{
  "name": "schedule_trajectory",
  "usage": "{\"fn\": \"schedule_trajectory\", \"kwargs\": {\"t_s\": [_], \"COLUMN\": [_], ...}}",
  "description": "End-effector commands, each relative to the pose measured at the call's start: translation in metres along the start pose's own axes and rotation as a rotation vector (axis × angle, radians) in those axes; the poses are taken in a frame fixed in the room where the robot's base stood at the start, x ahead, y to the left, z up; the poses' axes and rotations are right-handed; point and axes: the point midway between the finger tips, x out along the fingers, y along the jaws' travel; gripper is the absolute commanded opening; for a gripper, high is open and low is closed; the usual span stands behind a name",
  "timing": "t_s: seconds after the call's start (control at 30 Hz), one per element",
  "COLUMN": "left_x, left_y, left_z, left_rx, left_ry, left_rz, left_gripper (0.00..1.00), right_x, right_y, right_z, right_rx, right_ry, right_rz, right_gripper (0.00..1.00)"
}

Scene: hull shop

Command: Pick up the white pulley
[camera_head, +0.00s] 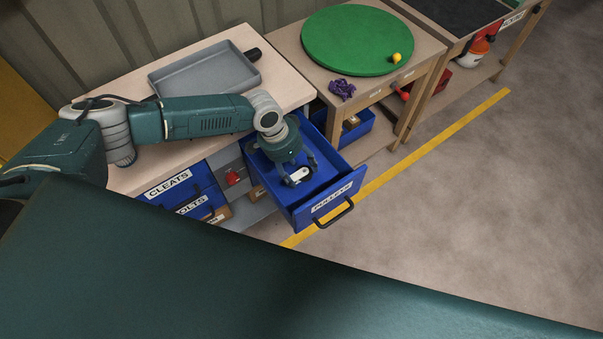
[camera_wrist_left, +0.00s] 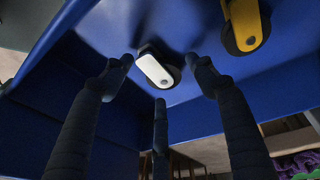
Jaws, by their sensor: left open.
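The white pulley (camera_head: 300,174) lies in the open blue drawer (camera_head: 336,196) labelled for pulleys. In the left wrist view the white pulley (camera_wrist_left: 155,71) has a rounded white cheek with a dark wheel behind it. My left gripper (camera_head: 298,169) is open and reaches down into the drawer, right over the pulley. In the left wrist view its dark fingers (camera_wrist_left: 159,78) spread on both sides of the pulley and below it, with gaps showing between them and it. My right gripper is not in view.
A yellow pulley (camera_wrist_left: 246,22) lies in the same drawer, close to the white one. The drawer walls stand close around the gripper. A grey tray (camera_head: 206,72) is on the bench above. A round green board (camera_head: 350,38) is on the table beside it. The floor to the right is clear.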

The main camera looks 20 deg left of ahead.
Motion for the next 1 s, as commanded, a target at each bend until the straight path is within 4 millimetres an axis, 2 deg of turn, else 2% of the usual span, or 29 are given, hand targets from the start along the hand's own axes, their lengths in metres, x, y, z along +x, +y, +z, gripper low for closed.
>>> {"fn": "schedule_trajectory", "kwargs": {"t_s": [0.1,0.33,0.37,0.5,0.57,1.0], "left_x": [0.0108,0.0124,0.0124,0.0123,0.0124,0.0108], "left_y": [0.0002,-0.0001,-0.0001,-0.0001,-0.0001,0.0006], "left_z": [-0.0001,0.0001,0.0001,0.0003,0.0006,0.0016], "left_rx": [0.000,0.000,0.000,0.000,0.000,0.000], "left_ry": [0.000,0.000,0.001,0.000,0.000,-0.004], "left_rz": [0.000,0.000,0.000,0.000,0.000,0.001], "left_gripper": [0.58,0.58,0.54,0.26,0.15,0.15], "right_x": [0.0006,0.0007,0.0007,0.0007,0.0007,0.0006], "right_y": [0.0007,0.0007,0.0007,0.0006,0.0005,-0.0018], "right_z": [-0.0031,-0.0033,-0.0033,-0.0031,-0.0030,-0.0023], "right_rx": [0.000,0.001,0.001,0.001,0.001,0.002], "right_ry": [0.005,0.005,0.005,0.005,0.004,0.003], "right_rz": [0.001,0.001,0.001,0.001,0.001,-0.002], "right_gripper": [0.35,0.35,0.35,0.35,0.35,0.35]}}
